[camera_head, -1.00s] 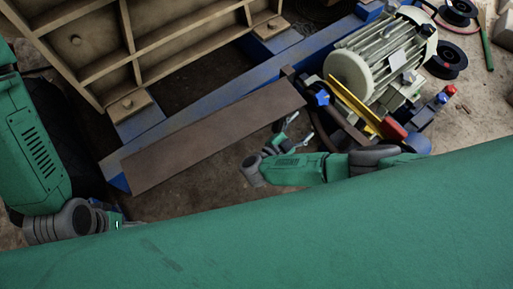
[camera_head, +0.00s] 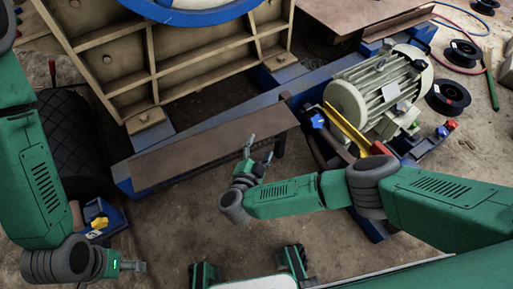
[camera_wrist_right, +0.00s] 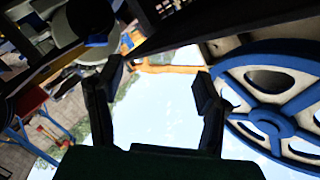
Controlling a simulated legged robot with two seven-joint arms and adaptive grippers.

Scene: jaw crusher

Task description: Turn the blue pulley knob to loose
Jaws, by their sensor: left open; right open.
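In the head view a blue star-shaped knob (camera_head: 317,121) sits beside the left end of the pale motor (camera_head: 378,88), at the upper end of a yellow bar (camera_head: 346,128). A smaller blue knob (camera_head: 442,131) stands on the blue frame right of the motor; I cannot tell by label which is the pulley knob. My right gripper (camera_head: 258,151) is open and empty, left of and below the star-shaped knob and apart from it. It also shows open in the right wrist view (camera_wrist_right: 154,92). My left gripper (camera_head: 134,266) is low at the left, open and away from the knobs.
A brown plate (camera_head: 215,148) on the blue frame lies just behind my right gripper. A red knob (camera_head: 451,124) stands by the smaller blue one. A yellow knob (camera_head: 99,222) is near my left arm. A blue-rimmed wheel (camera_wrist_right: 275,122) fills the right of the wrist view.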

